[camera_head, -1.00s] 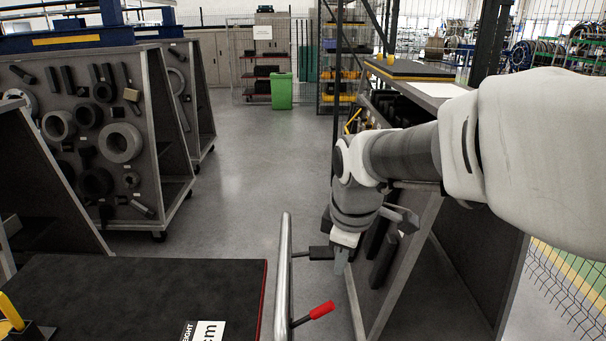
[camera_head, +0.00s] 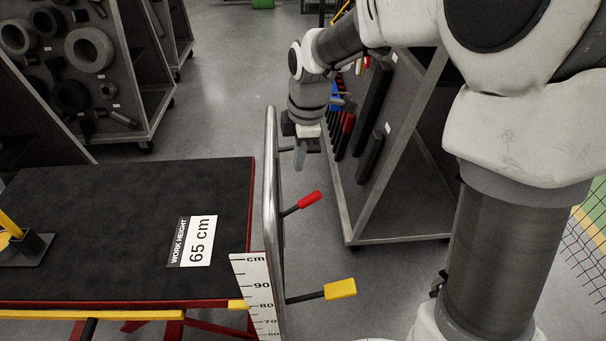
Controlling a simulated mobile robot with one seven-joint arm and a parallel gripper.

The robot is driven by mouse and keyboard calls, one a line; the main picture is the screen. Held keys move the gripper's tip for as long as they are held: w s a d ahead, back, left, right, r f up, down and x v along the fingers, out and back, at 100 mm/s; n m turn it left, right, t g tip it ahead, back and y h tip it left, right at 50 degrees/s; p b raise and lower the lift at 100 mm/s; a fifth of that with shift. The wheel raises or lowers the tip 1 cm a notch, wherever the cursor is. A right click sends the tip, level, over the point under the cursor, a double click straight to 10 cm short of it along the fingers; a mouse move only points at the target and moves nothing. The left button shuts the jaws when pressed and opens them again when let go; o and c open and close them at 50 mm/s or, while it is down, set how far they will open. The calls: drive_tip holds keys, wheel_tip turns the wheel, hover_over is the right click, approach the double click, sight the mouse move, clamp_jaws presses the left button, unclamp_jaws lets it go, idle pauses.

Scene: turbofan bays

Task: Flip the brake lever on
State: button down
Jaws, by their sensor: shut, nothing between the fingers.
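Several levers stick out to the right from the metal rail (camera_head: 271,190) at the side of the black-topped work table (camera_head: 120,200). One has a red grip (camera_head: 310,199), and a nearer one has a yellow paddle-like grip (camera_head: 340,289). A third, dark lever (camera_head: 285,149) is farthest along the rail, partly hidden by my gripper. No readable label shows which is the brake lever. My gripper (camera_head: 300,162) is shut and empty, pointing down beside the dark lever, beyond the red grip. I cannot tell whether it touches the dark lever.
A height scale (camera_head: 258,295) stands at the table's near right corner. A work height card (camera_head: 192,242) lies on the table. A rack with hanging tools (camera_head: 400,150) stands close to the right of my gripper. Floor shows between rail and rack. Another rack (camera_head: 110,90) stands at the left.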

drive_tip(key=b, duration=0.1)
hover_over(304, 200)
drive_tip(key=s+a, duration=0.2)
wheel_tip(304, 200, down, 9)
drive_tip(key=shift+w+d+f, duration=0.3)
drive_tip(key=shift+d+f, duration=0.15)
drive_tip(key=shift+f, duration=0.2)
drive_tip(key=shift+w+d+f, duration=0.25)
drive_tip(key=shift+d+f, duration=0.2)
drive_tip(key=shift+f, duration=0.15)
drive_tip(key=shift+w+d+f+b, duration=0.15)
drive_tip(key=shift+d+f+b, duration=0.15)
drive_tip(key=shift+f, duration=0.05)
drive_tip(key=shift+d, duration=0.1)
